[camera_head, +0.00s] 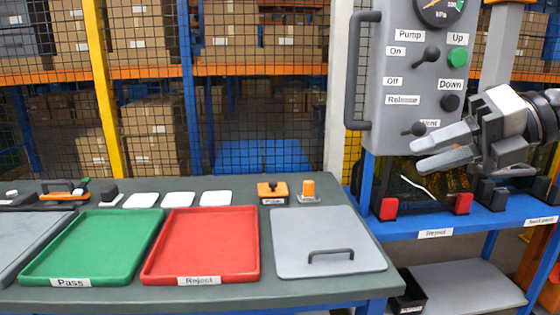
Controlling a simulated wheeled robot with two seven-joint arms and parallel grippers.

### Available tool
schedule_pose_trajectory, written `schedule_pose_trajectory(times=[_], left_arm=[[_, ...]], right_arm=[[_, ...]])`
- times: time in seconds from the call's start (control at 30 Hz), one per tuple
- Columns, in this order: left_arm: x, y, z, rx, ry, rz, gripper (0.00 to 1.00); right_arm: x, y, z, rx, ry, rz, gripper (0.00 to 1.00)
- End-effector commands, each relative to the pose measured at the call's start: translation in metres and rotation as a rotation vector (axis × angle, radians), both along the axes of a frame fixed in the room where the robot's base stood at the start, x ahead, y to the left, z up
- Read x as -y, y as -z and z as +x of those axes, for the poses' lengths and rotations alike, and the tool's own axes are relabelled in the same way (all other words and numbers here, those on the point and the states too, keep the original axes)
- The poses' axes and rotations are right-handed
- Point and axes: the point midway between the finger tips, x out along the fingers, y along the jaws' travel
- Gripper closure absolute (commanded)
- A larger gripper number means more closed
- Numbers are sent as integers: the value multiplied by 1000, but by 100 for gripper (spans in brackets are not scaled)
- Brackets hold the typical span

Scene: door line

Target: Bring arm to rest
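My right gripper (418,155) comes in from the right edge, in front of the lower right part of the grey control panel (388,75). Its two pale grey fingers point left and stand a little apart, with nothing seen between them. It is near the lower lever (414,129) and partly covers the label beside it. I cannot tell whether it touches the panel. My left arm and gripper are not in view.
The panel has a large handle (362,70), an upper lever (427,57), a green button (457,57) and a gauge. A dark table holds a green tray (95,246), a red tray (203,244) and a grey lidded plate (300,230). A blue shelf (400,226) lies below my gripper.

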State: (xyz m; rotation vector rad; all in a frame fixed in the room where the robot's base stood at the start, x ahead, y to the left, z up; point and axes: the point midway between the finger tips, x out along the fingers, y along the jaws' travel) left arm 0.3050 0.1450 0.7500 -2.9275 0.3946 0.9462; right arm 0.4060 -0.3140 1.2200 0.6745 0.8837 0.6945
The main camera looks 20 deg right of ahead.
Motion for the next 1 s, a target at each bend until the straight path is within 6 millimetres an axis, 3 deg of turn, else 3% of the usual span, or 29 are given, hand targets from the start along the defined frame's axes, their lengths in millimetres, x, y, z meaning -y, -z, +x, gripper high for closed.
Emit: schedule_pose_trajectory(times=[0.03,0.1,0.2,0.27,0.37,0.5,0.6,0.7,0.83,1.0], left_arm=[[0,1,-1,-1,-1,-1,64],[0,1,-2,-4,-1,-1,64],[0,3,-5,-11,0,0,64],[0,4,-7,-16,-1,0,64],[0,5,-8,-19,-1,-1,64],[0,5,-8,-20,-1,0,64],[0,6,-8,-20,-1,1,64],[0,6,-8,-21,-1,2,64],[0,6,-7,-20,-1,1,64],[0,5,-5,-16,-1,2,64]], right_arm=[[-20,25,11,-36,-32,152,68],[-45,53,25,-82,-30,396,68],[-68,101,43,-192,80,785,68],[-75,137,51,-279,208,1000,68],[-79,212,53,-457,489,1289,68],[-91,313,28,-713,881,1502,68],[-108,376,-6,-901,1138,1568,68],[-129,423,-44,-1073,1347,1583,68],[-154,458,-83,-1240,1529,1567,68],[-169,473,-106,-1336,1621,1547,68]])
